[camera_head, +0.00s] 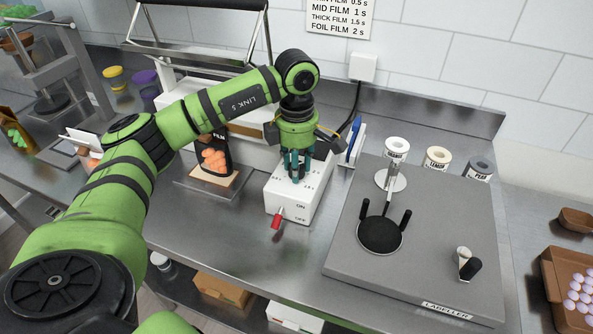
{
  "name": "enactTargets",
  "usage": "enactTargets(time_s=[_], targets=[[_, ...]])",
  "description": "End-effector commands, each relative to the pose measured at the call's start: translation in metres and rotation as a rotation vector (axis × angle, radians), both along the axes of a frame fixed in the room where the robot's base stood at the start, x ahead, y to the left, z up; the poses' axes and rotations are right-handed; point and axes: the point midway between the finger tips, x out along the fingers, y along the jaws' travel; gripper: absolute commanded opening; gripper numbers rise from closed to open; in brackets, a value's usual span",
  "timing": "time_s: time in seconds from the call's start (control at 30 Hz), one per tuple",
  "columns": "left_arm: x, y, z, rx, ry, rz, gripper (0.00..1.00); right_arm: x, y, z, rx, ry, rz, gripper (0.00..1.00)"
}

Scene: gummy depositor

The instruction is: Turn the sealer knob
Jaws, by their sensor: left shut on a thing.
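My left gripper (296,169) points down onto the top of a white control box (291,206). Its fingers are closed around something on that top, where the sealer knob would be. The fingers hide the knob itself, and only parts of the printed dial marks show around them. A red-tipped switch (277,218) sits on the box's front, beside the ON and OFF labels. My right gripper is not in view.
The grey labeller (430,277) stands close on the right, with label rolls (437,158) behind it. A black pouch (217,152) of orange gummies stands on the left by the sealer. A film-time sign (340,14) hangs on the wall. The steel counter (215,232) in front is clear.

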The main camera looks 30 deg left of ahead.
Motion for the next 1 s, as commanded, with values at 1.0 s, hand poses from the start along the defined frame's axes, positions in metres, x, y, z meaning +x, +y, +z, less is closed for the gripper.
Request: enactTargets(time_s=[1.0], targets=[[-0.002, 0.0, -0.003, 0.0, 0.009, -0.267, 0.04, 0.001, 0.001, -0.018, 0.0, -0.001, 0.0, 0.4]])
